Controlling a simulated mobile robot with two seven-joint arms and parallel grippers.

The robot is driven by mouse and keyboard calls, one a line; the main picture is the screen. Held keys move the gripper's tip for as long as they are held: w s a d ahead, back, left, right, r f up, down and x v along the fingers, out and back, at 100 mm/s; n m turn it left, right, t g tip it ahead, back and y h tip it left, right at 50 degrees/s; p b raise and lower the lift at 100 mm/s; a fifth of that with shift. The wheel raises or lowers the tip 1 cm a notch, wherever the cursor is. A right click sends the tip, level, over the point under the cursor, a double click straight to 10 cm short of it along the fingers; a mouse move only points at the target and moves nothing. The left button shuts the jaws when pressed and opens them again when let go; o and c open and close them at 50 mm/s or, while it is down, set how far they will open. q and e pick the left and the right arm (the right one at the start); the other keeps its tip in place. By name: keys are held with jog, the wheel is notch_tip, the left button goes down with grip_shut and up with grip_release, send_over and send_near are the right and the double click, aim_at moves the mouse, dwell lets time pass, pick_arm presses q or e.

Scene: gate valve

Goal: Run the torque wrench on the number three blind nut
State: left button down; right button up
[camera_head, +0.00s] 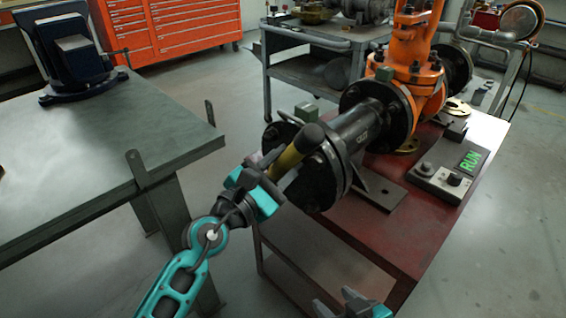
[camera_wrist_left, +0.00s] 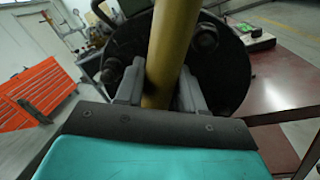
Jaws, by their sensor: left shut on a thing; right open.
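My left gripper (camera_head: 268,186) is shut on the yellow handle (camera_head: 285,163) of the torque wrench. The handle's black end (camera_head: 308,138) points up in front of the black blind flange (camera_head: 318,185) on the pipe's near end. In the left wrist view the yellow handle (camera_wrist_left: 172,45) stands between the two grey fingers, with the flange (camera_wrist_left: 222,70) and its nuts close behind. Whether the wrench's working end sits on a nut is hidden, and I cannot read nut numbers. My right gripper (camera_head: 357,304) is open and empty at the bottom edge.
The orange valve (camera_head: 410,80) and black pipe (camera_head: 362,128) stand on a red bench (camera_head: 385,235). A control box (camera_head: 447,180) there shows green "RUN". A grey table (camera_head: 100,160) with a blue vise (camera_head: 75,60) is at left. Bare floor lies between.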

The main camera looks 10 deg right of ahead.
pick_arm(q)
jog(key=shift+r, duration=0.3)
jog(key=shift+s+a, duration=0.35)
jog(key=shift+a, duration=0.2)
jog(key=shift+p+v, duration=0.45)
jog(key=shift+v, duration=1.2)
jog(key=shift+w+a+r, duration=0.15)
jog(key=shift+w+r, duration=0.05)
